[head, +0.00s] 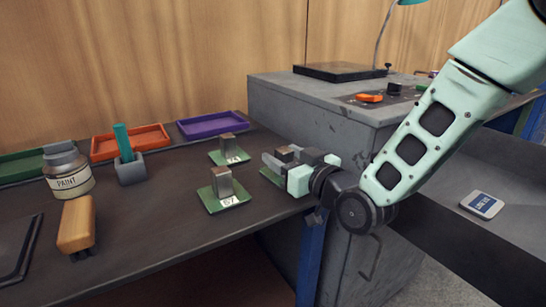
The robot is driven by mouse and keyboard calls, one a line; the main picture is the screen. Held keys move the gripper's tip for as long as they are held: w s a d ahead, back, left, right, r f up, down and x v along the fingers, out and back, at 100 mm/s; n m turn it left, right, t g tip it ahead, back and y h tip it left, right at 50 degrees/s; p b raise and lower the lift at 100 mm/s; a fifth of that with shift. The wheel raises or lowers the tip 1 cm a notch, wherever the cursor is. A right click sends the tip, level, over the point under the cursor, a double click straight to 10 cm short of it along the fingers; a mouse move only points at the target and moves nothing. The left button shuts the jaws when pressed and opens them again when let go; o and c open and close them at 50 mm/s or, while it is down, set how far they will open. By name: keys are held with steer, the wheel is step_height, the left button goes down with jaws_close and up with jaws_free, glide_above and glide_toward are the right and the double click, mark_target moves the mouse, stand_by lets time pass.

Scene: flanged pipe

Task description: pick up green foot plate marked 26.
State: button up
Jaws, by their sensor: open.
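Several green foot plates with upright metal blocks are on the dark bench. The front one (213,205) has a label that seems to read 67. The one behind it (222,159) has a white label too small to read surely. A third green plate (268,176) lies at the right, mostly hidden by my gripper, so its label does not show. My gripper (281,162) is open above this third plate, its fingers about the plate's block (285,153). I cannot tell whether they touch it. I see no readable 26.
A paint jar (70,178), a grey cup (131,171) with a teal handle, and a wooden brush-like block (76,224) stand at the left. Orange (130,143) and purple (211,124) trays line the back. A grey cabinet (300,108) rises close behind my gripper.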

steer(key=shift+w+a, duration=0.15)
steer(key=shift+w, duration=0.05)
jaws_close()
steer(key=shift+r, duration=0.1)
steer(key=shift+r, duration=0.1)
